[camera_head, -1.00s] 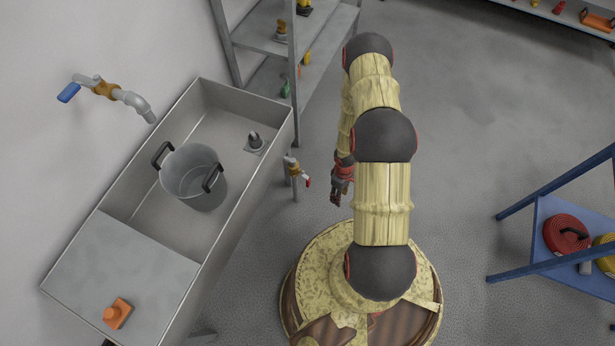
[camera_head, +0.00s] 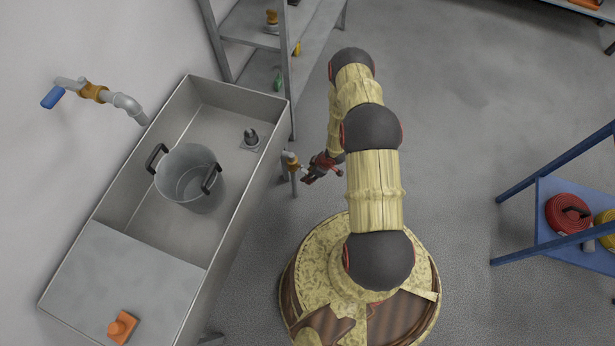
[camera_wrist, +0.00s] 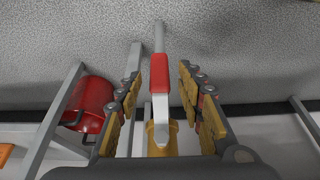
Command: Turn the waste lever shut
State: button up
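The waste valve (camera_head: 290,160) is a brass body on a pipe beside the sink's right side. In the wrist view its lever (camera_wrist: 159,73) has a red grip on a pale metal arm, and the brass body (camera_wrist: 160,138) is below it. My gripper (camera_head: 310,176) is at the valve's right side. In the wrist view my gripper (camera_wrist: 160,85) is open, with one finger on each side of the lever and gaps between. In the head view the lever's red end is hidden or too small to tell from my gripper.
The metal sink (camera_head: 225,265) holds a grey pot (camera_head: 188,177) and a drain fitting (camera_head: 250,138). A blue-handled tap (camera_head: 52,97) is on the wall. A grey shelf (camera_head: 250,30) stands behind the valve. In the wrist view a red container (camera_wrist: 95,100) sits left.

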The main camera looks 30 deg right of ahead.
jog(key=shift+x, duration=1)
jog(key=shift+c, duration=1.3)
grip_shut()
